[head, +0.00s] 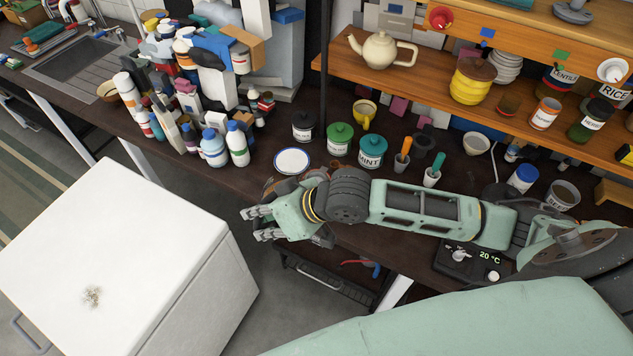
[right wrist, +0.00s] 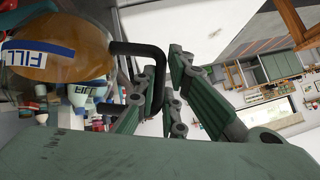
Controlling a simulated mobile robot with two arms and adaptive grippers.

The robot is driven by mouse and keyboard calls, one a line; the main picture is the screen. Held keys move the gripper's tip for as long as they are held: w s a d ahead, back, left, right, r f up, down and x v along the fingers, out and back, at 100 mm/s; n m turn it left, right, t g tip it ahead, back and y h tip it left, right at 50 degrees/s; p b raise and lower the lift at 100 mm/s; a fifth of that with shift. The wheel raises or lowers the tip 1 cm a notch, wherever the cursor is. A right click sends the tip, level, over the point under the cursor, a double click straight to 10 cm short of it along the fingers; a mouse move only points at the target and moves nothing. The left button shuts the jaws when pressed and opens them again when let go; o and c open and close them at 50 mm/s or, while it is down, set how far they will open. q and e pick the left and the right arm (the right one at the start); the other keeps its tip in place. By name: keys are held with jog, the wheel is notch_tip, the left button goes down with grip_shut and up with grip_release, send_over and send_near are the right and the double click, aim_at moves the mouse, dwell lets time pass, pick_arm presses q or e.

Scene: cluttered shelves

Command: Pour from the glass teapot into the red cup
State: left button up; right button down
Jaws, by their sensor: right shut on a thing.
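My right gripper (head: 262,222) reaches left over the front edge of the dark counter. In the right wrist view its fingers (right wrist: 172,85) are shut on the black handle of the glass teapot (right wrist: 60,68), an amber-brown vessel with a blue-and-white FILL label. In the head view, a brownish patch (head: 284,187) behind the gripper may be the teapot, mostly hidden. A red cup-like thing (head: 441,17) is on the upper shelf; I cannot tell if it is the task's red cup. My left gripper is not in view.
A white blue-rimmed plate (head: 292,161) lies behind the gripper. A green canister (head: 340,140) and a teal MINT canister (head: 372,152) stand nearby. Bottles (head: 213,148) crowd the left counter. A cream teapot (head: 380,50) stands on the shelf. A white cabinet (head: 110,250) stands at front left.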

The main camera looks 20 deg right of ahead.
jog(key=shift+w+d+r, duration=0.35)
jog(key=shift+d, duration=0.05)
jog(key=shift+w+d+r+y, duration=0.15)
jog(key=shift+r+y, duration=0.15)
jog(key=shift+r, duration=0.2)
jog(key=shift+r+b, duration=0.1)
jog(key=shift+b, duration=0.2)
jog(key=shift+d, duration=0.15)
jog(key=shift+w+d+r+m+g, duration=0.15)
jog(key=shift+w+m+g, duration=0.05)
jog(key=shift+m+g, duration=0.1)
jog(key=shift+r+b, duration=0.2)
jog(key=shift+b, duration=0.1)
jog(key=shift+y, duration=0.3)
